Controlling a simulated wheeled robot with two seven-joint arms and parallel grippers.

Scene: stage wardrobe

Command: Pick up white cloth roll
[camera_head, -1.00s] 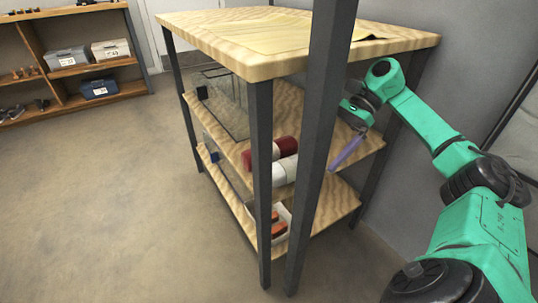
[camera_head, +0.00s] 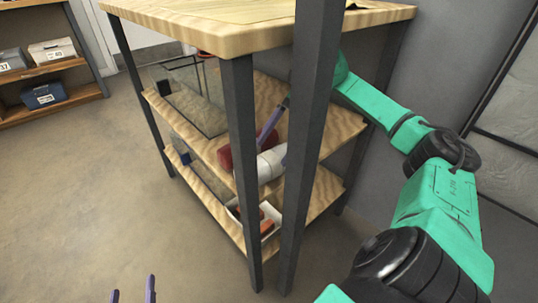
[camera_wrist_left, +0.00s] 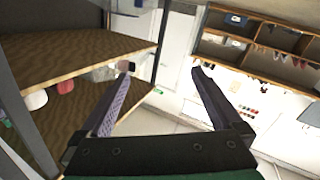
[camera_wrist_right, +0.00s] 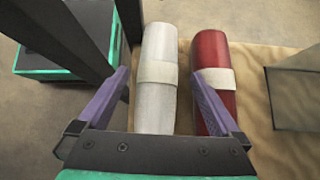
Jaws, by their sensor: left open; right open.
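The white cloth roll (camera_head: 270,165) lies on the middle shelf, beside a red cloth roll (camera_head: 225,157), with a pale band around each in the right wrist view. My right gripper (camera_wrist_right: 160,76) is open there, its fingers on either side of the white roll (camera_wrist_right: 157,100) as seen from above. Its right finger overlaps the near edge of the red roll (camera_wrist_right: 211,62); contact cannot be told. In the head view a post hides part of my right gripper. My left gripper (camera_head: 132,287) is open and empty at the bottom, away from the rolls; it also shows in the left wrist view (camera_wrist_left: 162,72).
Dark metal posts (camera_head: 305,130) stand in front of the shelf. A wooden top (camera_head: 200,25) covers it. A glass case (camera_head: 195,95) stands left of the rolls. A white bin (camera_head: 262,225) with orange things sits on the lower shelf. The floor at left is clear.

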